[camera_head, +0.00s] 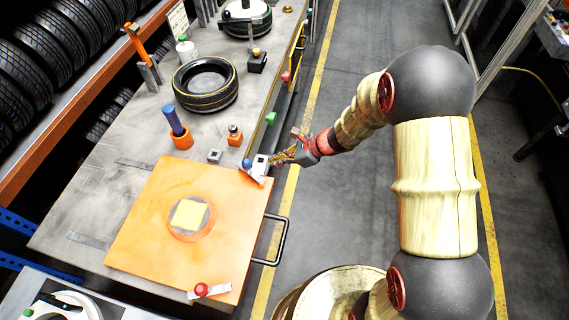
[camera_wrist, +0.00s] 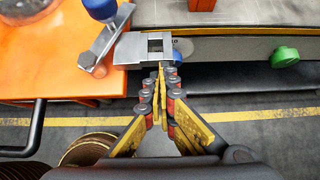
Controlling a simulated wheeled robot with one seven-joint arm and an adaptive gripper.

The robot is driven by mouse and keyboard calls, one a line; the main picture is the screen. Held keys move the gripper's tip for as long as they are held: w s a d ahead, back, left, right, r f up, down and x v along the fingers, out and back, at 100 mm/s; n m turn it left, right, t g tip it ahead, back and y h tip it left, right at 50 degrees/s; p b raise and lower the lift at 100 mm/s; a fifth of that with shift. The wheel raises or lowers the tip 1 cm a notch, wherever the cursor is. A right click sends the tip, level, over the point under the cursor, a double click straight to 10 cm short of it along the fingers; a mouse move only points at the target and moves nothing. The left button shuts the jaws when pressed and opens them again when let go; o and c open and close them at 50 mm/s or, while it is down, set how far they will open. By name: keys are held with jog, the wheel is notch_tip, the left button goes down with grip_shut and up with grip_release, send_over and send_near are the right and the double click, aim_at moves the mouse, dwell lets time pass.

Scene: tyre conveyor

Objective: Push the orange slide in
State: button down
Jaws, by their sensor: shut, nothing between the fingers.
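The orange slide (camera_head: 145,235) is a flat square plate on the near end of the grey workbench. A round orange and grey piece with a yellow square pad (camera_head: 188,214) sits on its middle. A black handle (camera_head: 277,242) sticks out from its right edge over the floor. In the wrist view the slide (camera_wrist: 50,55) fills the upper left, with part of the handle (camera_wrist: 35,130) below. My gripper (camera_head: 273,160) is shut and empty at the bench's right edge, by the slide's far right corner. Its fingertips (camera_wrist: 162,72) are at a grey metal latch block (camera_wrist: 140,48); I cannot tell whether they touch.
A blue-knobbed lever (camera_wrist: 104,35) stands beside the block. A red-knobbed lever (camera_head: 203,290) is at the slide's near corner. A tyre (camera_head: 205,86) and a blue-handled tool (camera_head: 174,122) are on the bench. A green knob (camera_head: 271,118) juts from its side. The floor right is clear.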

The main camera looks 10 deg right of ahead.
jog(key=w+a, duration=0.2)
jog(key=a, duration=0.3)
jog(key=w+a, duration=0.2)
jog(key=a, duration=0.3)
jog(key=w+a, duration=0.1)
jog(key=a, duration=0.5)
jog(key=shift+w+a+b, duration=0.1)
jog(key=shift+w+b, duration=0.3)
